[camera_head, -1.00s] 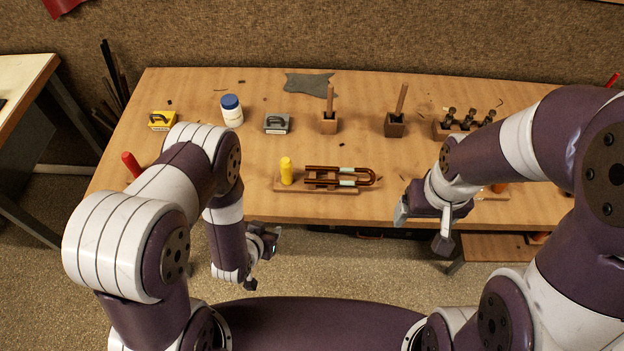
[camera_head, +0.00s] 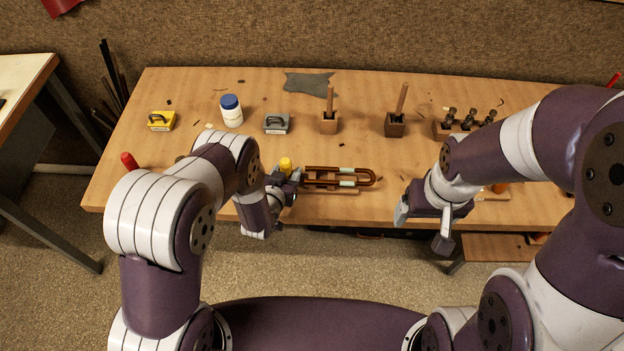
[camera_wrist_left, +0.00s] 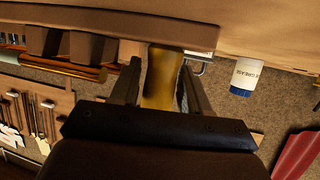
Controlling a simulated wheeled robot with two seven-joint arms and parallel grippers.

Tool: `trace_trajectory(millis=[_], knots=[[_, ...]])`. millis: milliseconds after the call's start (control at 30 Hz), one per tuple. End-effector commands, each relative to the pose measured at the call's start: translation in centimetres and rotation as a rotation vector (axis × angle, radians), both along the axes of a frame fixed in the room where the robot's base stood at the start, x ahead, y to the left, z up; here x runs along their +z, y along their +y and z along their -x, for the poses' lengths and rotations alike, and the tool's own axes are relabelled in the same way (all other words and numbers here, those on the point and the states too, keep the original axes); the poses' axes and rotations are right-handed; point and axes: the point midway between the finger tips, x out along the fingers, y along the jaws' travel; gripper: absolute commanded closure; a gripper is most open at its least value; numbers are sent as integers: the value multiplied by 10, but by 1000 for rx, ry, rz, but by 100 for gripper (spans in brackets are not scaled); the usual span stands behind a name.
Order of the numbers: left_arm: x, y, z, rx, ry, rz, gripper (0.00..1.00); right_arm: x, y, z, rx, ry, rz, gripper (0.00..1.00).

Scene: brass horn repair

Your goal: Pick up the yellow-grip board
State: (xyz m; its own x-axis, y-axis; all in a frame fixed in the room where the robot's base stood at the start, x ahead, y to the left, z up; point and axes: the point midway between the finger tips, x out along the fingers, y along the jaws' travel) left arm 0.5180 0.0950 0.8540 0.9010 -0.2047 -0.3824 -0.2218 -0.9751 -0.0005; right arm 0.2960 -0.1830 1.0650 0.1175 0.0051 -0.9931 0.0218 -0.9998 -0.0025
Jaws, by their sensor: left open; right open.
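The yellow-grip board is a wooden board (camera_head: 335,191) near the front edge of the workbench, with an upright yellow grip (camera_head: 286,163) at its left end and a brown U-shaped tube (camera_head: 340,171) lying on it. My left gripper (camera_head: 284,180) is at the grip and hides its lower part. In the left wrist view the yellow grip (camera_wrist_left: 160,78) stands between the two open fingers (camera_wrist_left: 158,88); I cannot tell whether they touch it. My right gripper (camera_head: 424,222) is open and empty at the bench's front edge, right of the board.
Behind the board stand a white jar with a blue lid (camera_head: 231,111), a grey block with a handle (camera_head: 277,123), a yellow one (camera_head: 160,121), and two wooden blocks with upright sticks (camera_head: 329,121) (camera_head: 396,122). A rack of dark pieces (camera_head: 466,124) is at the right. A red handle (camera_head: 129,161) lies left.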

Motion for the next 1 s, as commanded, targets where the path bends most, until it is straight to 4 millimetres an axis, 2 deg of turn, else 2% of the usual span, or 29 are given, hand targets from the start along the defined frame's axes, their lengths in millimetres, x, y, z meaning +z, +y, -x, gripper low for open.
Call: trace_trajectory(millis=[167, 267, 300, 333, 533, 633, 900, 1000], knots=[[0, 0, 0, 0, 1, 0, 54, 0, 0, 0, 0, 0, 0, 18], [0, 0, 0, 0, 1, 0, 83, 0, 0, 0, 0, 0, 0, 18], [0, 0, 0, 0, 1, 0, 96, 0, 0, 0, 0, 0, 0, 18], [0, 0, 0, 0, 1, 0, 100, 0, 0, 0, 0, 0, 0, 18], [1, 0, -1, 0, -2, 0, 100, 0, 0, 0, 0, 0, 0, 18], [10, 0, -1, 0, -4, 1, 100, 0, 0, 0, 0, 0, 0, 18], [74, 0, -1, 0, -6, 2, 100, 0, 0, 0, 0, 0, 0, 18], [91, 0, -1, 0, -5, 2, 100, 0, 0, 0, 0, 0, 0, 18]])
